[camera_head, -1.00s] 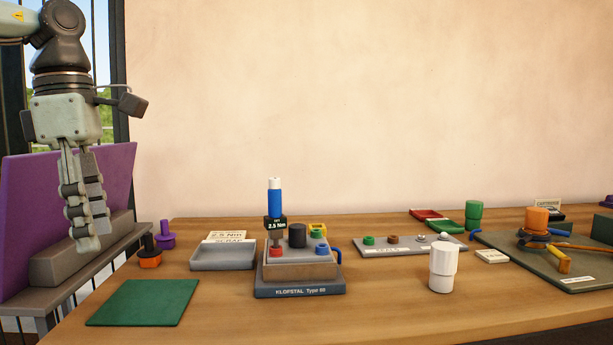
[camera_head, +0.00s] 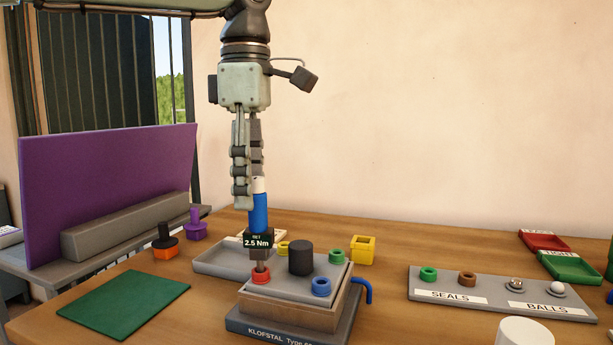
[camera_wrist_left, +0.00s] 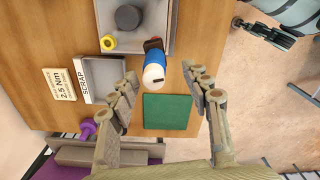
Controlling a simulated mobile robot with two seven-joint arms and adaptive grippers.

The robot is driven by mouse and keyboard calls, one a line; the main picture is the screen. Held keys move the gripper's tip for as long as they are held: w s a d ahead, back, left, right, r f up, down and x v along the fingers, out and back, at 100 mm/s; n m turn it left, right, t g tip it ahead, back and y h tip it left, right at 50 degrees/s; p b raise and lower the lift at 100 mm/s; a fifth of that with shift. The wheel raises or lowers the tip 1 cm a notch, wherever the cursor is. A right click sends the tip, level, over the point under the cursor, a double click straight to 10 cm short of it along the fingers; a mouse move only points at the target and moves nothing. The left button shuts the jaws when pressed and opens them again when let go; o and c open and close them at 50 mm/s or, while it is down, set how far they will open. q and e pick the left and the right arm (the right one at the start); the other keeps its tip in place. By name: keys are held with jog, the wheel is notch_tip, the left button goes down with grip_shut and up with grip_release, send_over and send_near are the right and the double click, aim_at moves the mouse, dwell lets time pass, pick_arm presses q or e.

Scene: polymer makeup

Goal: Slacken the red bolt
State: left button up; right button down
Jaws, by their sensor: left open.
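The red bolt (camera_head: 261,277) is a red ring at the front left corner of the grey Klofstal fixture (camera_head: 275,330). A torque driver (camera_head: 260,213) with a white cap, blue handle and dark "2.5 Nm" display stands upright with its tip in the red bolt. My left gripper (camera_head: 247,192) is open at the top of the driver and points down. In the left wrist view the driver's white cap (camera_wrist_left: 153,76) lies between the spread fingertips (camera_wrist_left: 162,82), with gaps on both sides.
On the fixture are a black knob (camera_head: 301,258) and green (camera_head: 337,257), blue (camera_head: 321,287) and yellow (camera_head: 284,247) bolts. A grey scrap tray (camera_head: 215,262) sits behind left, a green mat (camera_head: 125,305) left.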

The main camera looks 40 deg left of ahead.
aim_at(259, 229)
pick_arm(q)
jog(key=shift+w+d, duration=0.25)
jog(key=shift+w, duration=0.25)
jog(key=shift+f+b, duration=0.3)
jog(key=shift+f, duration=3.6)
jog(key=shift+c, duration=0.4)
grip_shut()
